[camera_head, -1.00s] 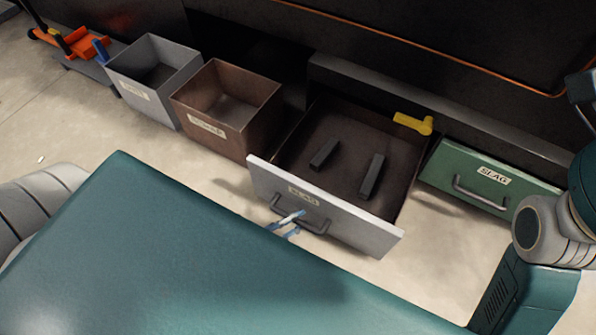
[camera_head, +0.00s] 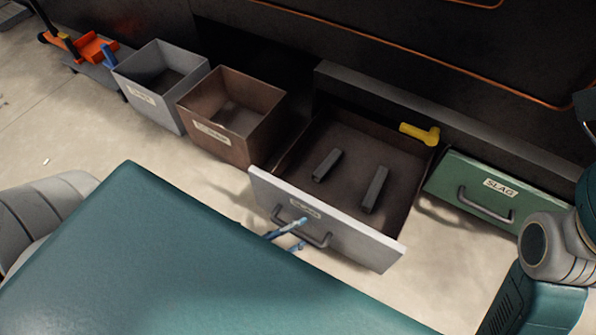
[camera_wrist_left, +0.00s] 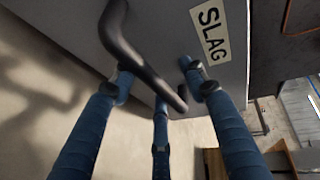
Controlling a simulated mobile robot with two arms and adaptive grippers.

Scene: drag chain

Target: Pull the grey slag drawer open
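The grey slag drawer (camera_head: 352,242) stands pulled out from the dark cabinet, its light grey front facing my body. Two dark bars, one (camera_head: 327,165) left of the other (camera_head: 374,190), lie inside it. Its dark handle (camera_head: 316,238) also shows in the left wrist view (camera_wrist_left: 141,62), beside a SLAG label (camera_wrist_left: 210,31). My left gripper (camera_head: 301,233) is at the handle, its blue fingers spread apart on both sides of the bar. The wrist view shows the fingers (camera_wrist_left: 160,85) not closed together; contact with the bar is unclear. My right gripper is out of view.
A closed green SLAG drawer (camera_head: 475,185) is at right, with a yellow handle-like part (camera_head: 419,133) above. A brown bin (camera_head: 232,143) and a grey bin (camera_head: 155,98) stand at left. An orange jack-like item (camera_head: 88,49) is beyond. Pale floor is clear at left.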

